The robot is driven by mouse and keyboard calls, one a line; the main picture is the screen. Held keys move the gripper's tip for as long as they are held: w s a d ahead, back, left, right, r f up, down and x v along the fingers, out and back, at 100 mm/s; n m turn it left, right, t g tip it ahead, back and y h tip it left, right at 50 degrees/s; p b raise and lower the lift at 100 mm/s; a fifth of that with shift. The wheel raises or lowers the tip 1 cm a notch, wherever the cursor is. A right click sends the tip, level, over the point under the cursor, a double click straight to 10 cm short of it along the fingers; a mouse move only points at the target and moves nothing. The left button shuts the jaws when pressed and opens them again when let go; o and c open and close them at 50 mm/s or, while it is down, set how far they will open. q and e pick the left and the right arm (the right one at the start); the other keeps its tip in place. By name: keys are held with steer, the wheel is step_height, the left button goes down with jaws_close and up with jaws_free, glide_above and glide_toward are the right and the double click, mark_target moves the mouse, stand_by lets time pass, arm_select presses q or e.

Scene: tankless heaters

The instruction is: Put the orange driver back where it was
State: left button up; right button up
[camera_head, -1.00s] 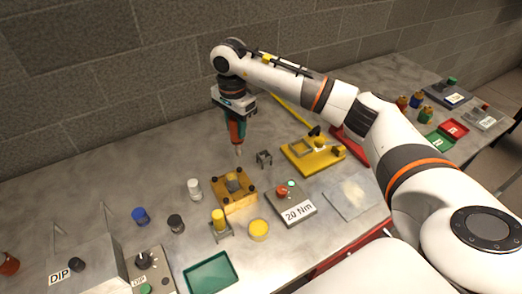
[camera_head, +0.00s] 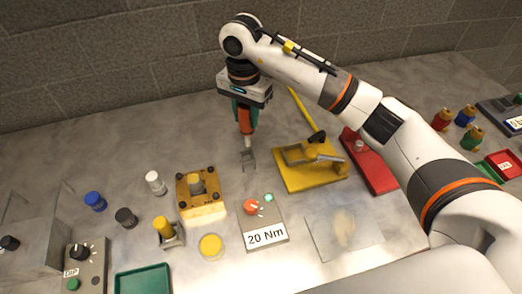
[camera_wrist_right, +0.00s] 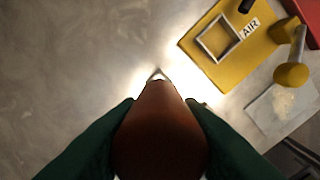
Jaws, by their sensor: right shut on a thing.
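The orange driver (camera_head: 246,121) is upright in my right gripper (camera_head: 242,106), which is shut on it, with its shaft pointing down. In the right wrist view the driver (camera_wrist_right: 160,135) fills the middle, between the green fingers of my right gripper (camera_wrist_right: 160,128). A small grey holder (camera_head: 249,160) stands on the table directly under the driver. The shaft's lower end overlaps the top of the holder in the head view; I cannot tell whether it is inside or in front. The driver hides most of the holder in the wrist view. My left gripper is not in view.
A yellow fixture (camera_head: 305,178) stands close to the right of the holder, with a red one (camera_head: 372,168) beyond. A yellow-orange block (camera_head: 203,205) is to the left, and a 20 Nm box (camera_head: 262,223) in front. The table behind, towards the wall, is mostly clear.

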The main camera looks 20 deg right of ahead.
mark_target(246, 140)
steer(key=f, duration=0.1)
steer(key=f+p, duration=0.1)
steer(key=a+f, duration=0.1)
steer(key=f, duration=0.1)
steer(key=shift+s, duration=0.25)
steer(key=shift+w+f, duration=0.1)
steer(key=shift+f, duration=0.25)
steer(key=f+p, duration=0.1)
steer(key=f, duration=0.2)
steer(key=shift+d+f+p, duration=0.2)
steer(key=shift+f+p, duration=0.1)
steer(key=shift+p, duration=0.1)
steer(key=shift+f, duration=0.3)
steer(key=o, duration=1)
steer(key=shift+c, duration=0.2)
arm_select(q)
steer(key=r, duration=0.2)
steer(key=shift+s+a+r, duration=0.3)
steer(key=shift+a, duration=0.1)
